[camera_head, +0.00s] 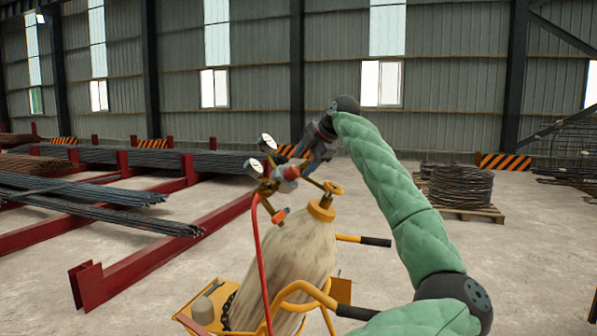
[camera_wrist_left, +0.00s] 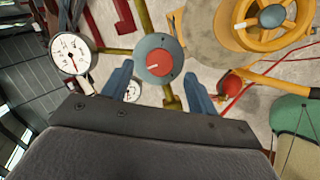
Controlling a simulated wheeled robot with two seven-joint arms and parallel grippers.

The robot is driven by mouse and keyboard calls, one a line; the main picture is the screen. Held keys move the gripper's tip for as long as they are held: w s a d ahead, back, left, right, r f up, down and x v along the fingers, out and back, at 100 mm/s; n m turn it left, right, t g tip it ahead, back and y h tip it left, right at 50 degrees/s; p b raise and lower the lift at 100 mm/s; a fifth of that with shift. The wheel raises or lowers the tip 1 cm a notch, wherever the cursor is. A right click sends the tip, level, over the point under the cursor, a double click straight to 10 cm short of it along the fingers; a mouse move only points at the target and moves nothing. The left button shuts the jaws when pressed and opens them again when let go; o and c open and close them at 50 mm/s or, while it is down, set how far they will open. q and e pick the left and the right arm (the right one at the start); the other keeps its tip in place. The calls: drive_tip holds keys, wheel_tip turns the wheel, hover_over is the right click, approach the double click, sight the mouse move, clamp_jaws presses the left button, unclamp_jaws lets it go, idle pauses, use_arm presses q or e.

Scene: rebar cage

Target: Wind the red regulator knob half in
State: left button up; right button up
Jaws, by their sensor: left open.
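The red regulator knob (camera_wrist_left: 153,66) faces my left wrist camera, set in a round grey plate with a small white mark on its face. My left gripper (camera_wrist_left: 157,74) is open, with one blue finger on each side of the knob; I cannot tell whether either finger touches it. In the head view my left gripper (camera_head: 308,151) is at the regulator (camera_head: 284,173) above the gas cylinder (camera_head: 299,250), and hides part of it. Two white-faced gauges (camera_head: 267,143) stand on the regulator's left; the larger gauge (camera_wrist_left: 70,52) shows in the wrist view. My right gripper is not in view.
A yellow valve handwheel (camera_head: 333,187) tops the cylinder, close to the regulator. A red hose (camera_head: 257,245) hangs down. The yellow cart (camera_head: 305,288) has handles around the cylinder. Red racks with rebar (camera_head: 95,208) stand left; coiled wire (camera_head: 461,187) lies behind right.

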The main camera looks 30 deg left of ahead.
use_arm(q)
drive_tip(key=v, duration=0.3)
drive_tip(key=shift+d+r, duration=0.2)
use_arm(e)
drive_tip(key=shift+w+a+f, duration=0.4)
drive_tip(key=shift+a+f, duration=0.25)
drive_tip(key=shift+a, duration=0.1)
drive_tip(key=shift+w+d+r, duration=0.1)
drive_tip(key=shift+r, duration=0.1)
